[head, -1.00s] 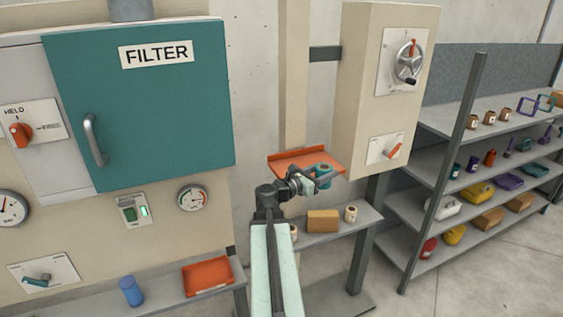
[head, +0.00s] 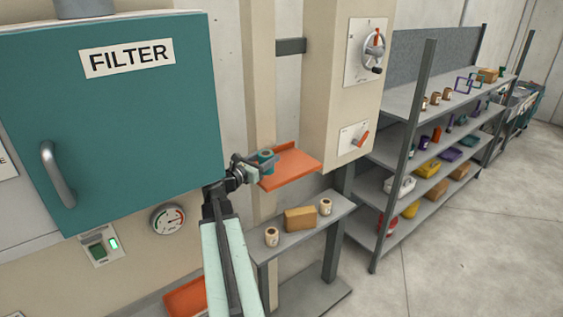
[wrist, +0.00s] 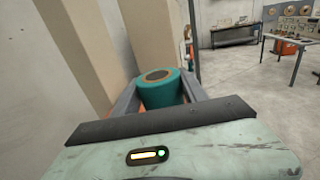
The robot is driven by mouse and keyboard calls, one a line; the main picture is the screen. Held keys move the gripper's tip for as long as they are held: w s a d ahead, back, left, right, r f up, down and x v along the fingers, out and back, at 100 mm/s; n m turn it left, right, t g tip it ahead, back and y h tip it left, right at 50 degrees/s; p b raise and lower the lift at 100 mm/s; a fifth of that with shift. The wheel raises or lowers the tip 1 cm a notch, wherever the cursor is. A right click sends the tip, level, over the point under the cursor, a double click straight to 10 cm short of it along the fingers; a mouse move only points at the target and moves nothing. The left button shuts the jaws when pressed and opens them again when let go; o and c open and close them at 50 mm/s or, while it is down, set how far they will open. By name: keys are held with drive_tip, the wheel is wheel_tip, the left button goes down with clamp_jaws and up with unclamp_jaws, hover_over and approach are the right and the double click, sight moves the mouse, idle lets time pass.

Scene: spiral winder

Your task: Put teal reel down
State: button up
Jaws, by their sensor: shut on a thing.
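The teal reel (wrist: 162,90) is held upright between the two fingers of my gripper (wrist: 160,98) in the wrist view. Its top shows a brown ring around a dark centre. In the head view the teal reel (head: 266,158) is small, at the end of my arm, with my gripper (head: 258,163) shut on it. It appears in front of the left part of an orange tray (head: 296,167). I cannot tell whether it is over the tray or touching it.
A teal FILTER cabinet (head: 115,125) stands left of my arm. A beige cabinet (head: 318,95) rises behind the tray. Loaded shelves (head: 425,145) and open floor lie right.

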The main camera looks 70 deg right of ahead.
drive_tip(key=x, duration=0.4)
drive_tip(key=w+f+x, duration=0.1)
drive_tip(key=x, duration=0.3)
drive_tip(key=w+b+x, duration=0.1)
drive_tip(key=x, duration=0.3)
drive_tip(key=shift+d+f, duration=0.15)
drive_tip(key=shift+d, duration=0.35)
drive_tip(key=shift+d+f, duration=0.2)
drive_tip(key=shift+d, duration=0.4)
wheel_tip(320, 180, down, 4)
drive_tip(key=b, duration=0.4)
drive_tip(key=shift+s+a+r, duration=0.1)
drive_tip(key=shift+r, duration=0.3)
drive_tip(key=shift+f, duration=0.3)
drive_tip(key=o, duration=1.4)
drive_tip(key=shift+r, duration=0.1)
drive_tip(key=shift+a, duration=0.1)
